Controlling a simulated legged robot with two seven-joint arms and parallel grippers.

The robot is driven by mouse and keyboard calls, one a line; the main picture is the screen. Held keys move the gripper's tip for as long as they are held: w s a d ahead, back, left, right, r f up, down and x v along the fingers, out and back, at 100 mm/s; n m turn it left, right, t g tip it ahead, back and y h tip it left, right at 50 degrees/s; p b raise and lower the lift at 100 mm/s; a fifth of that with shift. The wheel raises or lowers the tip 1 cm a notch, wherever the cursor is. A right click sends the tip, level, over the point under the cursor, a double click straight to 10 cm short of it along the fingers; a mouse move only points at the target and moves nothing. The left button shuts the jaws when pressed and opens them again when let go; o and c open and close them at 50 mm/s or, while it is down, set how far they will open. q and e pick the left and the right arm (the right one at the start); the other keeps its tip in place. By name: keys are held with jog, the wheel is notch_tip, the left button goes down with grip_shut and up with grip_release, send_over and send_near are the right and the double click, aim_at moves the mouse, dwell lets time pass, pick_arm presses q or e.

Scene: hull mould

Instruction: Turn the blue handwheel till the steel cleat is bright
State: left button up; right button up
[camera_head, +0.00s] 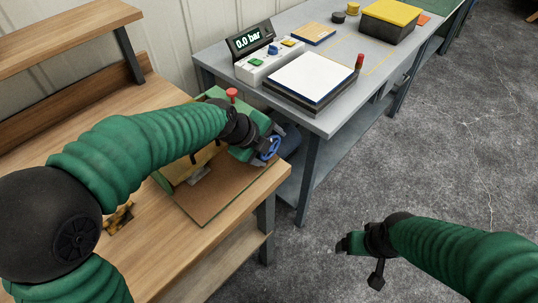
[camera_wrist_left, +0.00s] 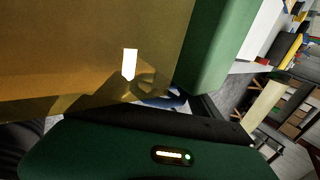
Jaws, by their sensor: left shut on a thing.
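The blue handwheel (camera_head: 269,148) is at the right end of the green mould fixture on the wooden bench. My left gripper (camera_head: 265,151) is shut on the wheel and partly covers it. A dark blue part of the wheel (camera_wrist_left: 165,100) shows in the left wrist view, behind the gripper body. A small grey metal piece, perhaps the steel cleat (camera_head: 200,175), lies by the brown board and looks dull grey. A bright white patch shows on the yellow-brown surface in the left wrist view; I cannot tell what it is. My right gripper (camera_head: 360,262) is open and empty above the floor.
The brown board (camera_head: 225,190) lies at the wooden bench's corner. A red knob (camera_head: 232,94) stands behind my left wrist.

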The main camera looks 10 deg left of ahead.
pick_arm(q)
jog(key=shift+w+r, duration=0.1)
jog(key=shift+r, duration=0.1)
jog(key=o, duration=1.1)
jog(key=shift+s, duration=0.2)
jog(key=v, duration=1.6)
jog(key=shift+s+a+r+p, duration=0.15)
jog(key=shift+s+r+p, duration=0.1)
jog(key=shift+s+p, duration=0.15)
jog(key=shift+w, duration=0.1)
